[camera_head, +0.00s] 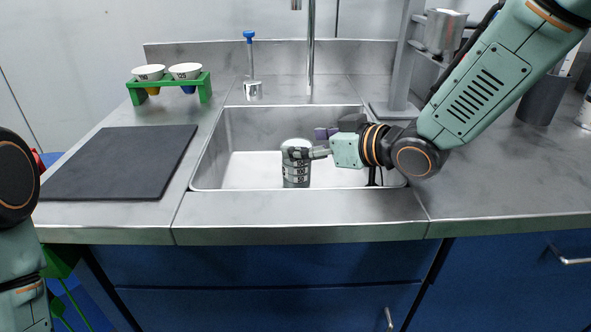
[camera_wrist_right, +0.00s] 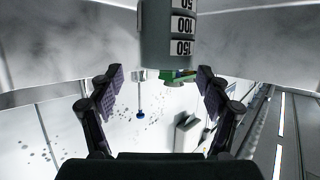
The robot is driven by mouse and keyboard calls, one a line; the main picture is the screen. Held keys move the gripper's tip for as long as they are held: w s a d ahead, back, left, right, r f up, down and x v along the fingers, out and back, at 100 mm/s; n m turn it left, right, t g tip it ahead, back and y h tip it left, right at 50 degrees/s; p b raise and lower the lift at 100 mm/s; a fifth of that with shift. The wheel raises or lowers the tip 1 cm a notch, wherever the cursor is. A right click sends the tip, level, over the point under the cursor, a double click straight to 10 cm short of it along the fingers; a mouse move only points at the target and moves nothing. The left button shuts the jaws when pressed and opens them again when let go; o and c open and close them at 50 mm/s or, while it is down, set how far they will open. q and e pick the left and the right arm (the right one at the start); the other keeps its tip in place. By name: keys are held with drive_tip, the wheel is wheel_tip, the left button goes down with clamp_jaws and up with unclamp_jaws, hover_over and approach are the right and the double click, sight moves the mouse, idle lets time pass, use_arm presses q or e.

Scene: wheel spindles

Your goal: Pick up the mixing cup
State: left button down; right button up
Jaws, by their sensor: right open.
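The mixing cup (camera_head: 297,177) is a grey cylinder with a pale top and black-on-white volume marks. It stands upright in the sink. In the right wrist view the cup (camera_wrist_right: 168,38) shows at the top, upside down, between the lines of the two spread fingers. My right gripper (camera_wrist_right: 158,85) is open, with a gap on each side of the cup. I cannot tell how deep the cup sits between the fingers. My left gripper is out of view.
The metal sink (camera_head: 225,160) has raised walls around the cup, and a faucet (camera_head: 311,45) rises behind it. A dark board (camera_head: 120,163) lies left. A green rack (camera_head: 205,88) holds two cups. A grey stand (camera_head: 400,75) is at the back right. The front counter strip is clear.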

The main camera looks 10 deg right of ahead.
drive_tip(key=b+x, duration=0.1)
drive_tip(key=x, duration=0.1)
drive_tip(key=b+x, duration=0.1)
drive_tip(key=f+b+x, duration=0.1)
drive_tip(key=x, duration=0.1)
drive_tip(key=shift+a+f, duration=0.1)
drive_tip(key=shift+a, duration=0.25)
drive_tip(key=shift+w+a+f, duration=0.1)
drive_tip(key=shift+w+a, duration=0.15)
drive_tip(key=shift+w, duration=0.25)
drive_tip(key=shift+s, duration=0.1)
drive_tip(key=shift+c, duration=0.2)
drive_tip(key=shift+c, duration=0.9)
drive_tip(key=c, duration=1.4)
clamp_jaws()
